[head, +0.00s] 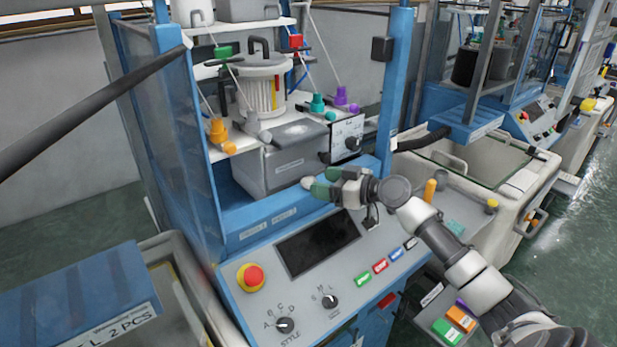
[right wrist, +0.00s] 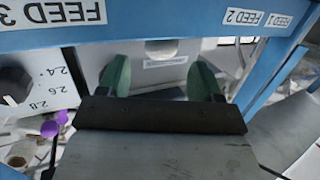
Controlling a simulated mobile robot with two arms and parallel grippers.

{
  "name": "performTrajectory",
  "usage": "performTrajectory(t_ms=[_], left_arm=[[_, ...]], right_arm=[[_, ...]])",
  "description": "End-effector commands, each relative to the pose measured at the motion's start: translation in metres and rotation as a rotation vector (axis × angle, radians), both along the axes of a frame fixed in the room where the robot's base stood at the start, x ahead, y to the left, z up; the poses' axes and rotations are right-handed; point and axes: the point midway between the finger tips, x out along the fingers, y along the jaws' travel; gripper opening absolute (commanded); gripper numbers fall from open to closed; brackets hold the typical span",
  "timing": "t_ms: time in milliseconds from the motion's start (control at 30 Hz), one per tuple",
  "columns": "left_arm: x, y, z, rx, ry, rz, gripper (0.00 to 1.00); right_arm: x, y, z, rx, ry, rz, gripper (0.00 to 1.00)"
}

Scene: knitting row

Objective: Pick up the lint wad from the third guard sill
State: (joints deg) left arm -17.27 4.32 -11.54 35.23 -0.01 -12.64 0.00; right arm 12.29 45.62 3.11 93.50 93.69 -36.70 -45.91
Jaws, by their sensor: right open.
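A small pale grey rounded lump, seemingly the lint wad (head: 307,183), shows at the blue guard sill (head: 262,216) of the nearest machine. My right gripper (head: 326,181) reaches in from the right, its green fingertips open just beside the lump. In the right wrist view the open fingertips (right wrist: 160,78) stand wide apart, with a grey rounded shape, likely the lint wad (right wrist: 160,46), between them against the blue sill (right wrist: 130,35). I cannot tell whether either finger touches it. My left gripper is not in view.
A grey box (head: 283,165) and a dial panel (head: 347,138) stand behind the sill. Below is a control panel with a red stop button (head: 252,277) and dark screen (head: 318,243). A dark bar (head: 90,108) crosses the upper left. More machines stand at right.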

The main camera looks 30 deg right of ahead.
Motion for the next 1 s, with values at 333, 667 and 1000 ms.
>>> performTrajectory(t_ms=[333, 667, 1000], left_arm=[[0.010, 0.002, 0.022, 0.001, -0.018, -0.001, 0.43], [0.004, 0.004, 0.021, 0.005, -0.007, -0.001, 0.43], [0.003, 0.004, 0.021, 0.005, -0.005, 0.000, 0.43]], right_arm=[[0.029, 0.015, -0.002, 0.001, 0.000, 0.000, 0.66], [0.028, 0.014, -0.003, 0.001, 0.000, 0.000, 0.39], [0.028, 0.014, -0.003, 0.001, 0.000, 0.000, 0.09]])
